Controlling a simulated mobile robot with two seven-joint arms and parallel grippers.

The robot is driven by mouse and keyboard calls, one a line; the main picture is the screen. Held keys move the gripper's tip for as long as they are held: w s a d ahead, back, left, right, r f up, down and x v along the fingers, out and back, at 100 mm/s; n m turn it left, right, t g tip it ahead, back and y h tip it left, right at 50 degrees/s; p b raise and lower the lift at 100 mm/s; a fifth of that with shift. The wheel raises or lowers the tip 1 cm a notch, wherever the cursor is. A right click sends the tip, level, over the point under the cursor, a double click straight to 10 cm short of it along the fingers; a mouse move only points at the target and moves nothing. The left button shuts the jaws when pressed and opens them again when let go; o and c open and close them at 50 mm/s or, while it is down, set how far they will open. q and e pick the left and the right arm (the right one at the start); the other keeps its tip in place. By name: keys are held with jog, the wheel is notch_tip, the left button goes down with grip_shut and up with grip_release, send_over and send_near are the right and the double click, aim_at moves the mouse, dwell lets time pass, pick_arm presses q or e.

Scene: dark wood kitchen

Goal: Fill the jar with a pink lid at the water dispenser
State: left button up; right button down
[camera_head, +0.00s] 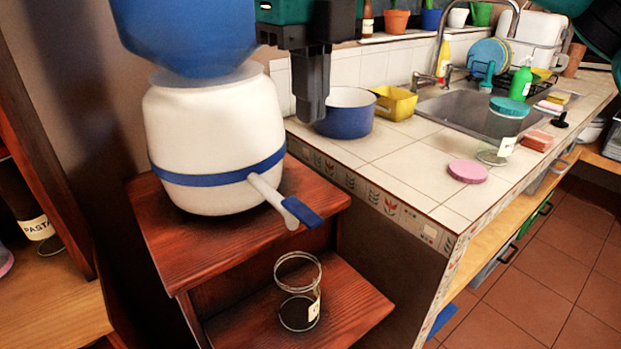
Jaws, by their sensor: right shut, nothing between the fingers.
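A clear open glass jar (313,275) with a small label stands upright on the lower wooden step, below the dispenser's spout. I cannot tell if there is water in it. A round pink lid (467,171) lies apart from it on the tiled counter. The water dispenser (215,125) is a white crock with a blue band, a blue bottle on top, and a tap with a blue handle (300,212). My right gripper (311,108) is shut and empty, in the air to the right of the crock and above the tap. My left gripper is out of view.
A blue pot (346,113) and a yellow container (394,102) stand on the counter near my right gripper. A jar with a teal lid (508,108) stands by the sink (462,112). A shelf at the left holds a pasta jar (38,228). The counter's front is mostly clear.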

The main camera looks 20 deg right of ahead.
aim_at(314, 220)
pick_arm(q)
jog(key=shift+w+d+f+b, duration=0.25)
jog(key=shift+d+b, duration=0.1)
jog(key=shift+b, duration=0.4)
pick_arm(e)
notch_tip(314, 220, down, 14)
jog(key=f+t+b, duration=0.1)
jog(key=b, duration=0.4)
jog(key=s+f+t+b, duration=0.1)
jog(key=b, duration=0.3)
jog(key=shift+d+f+y+b, duration=0.1)
jog(key=shift+f+y+b, duration=0.25)
jog(key=shift+y+b, duration=0.05)
jog(key=shift+r+p, duration=0.3)
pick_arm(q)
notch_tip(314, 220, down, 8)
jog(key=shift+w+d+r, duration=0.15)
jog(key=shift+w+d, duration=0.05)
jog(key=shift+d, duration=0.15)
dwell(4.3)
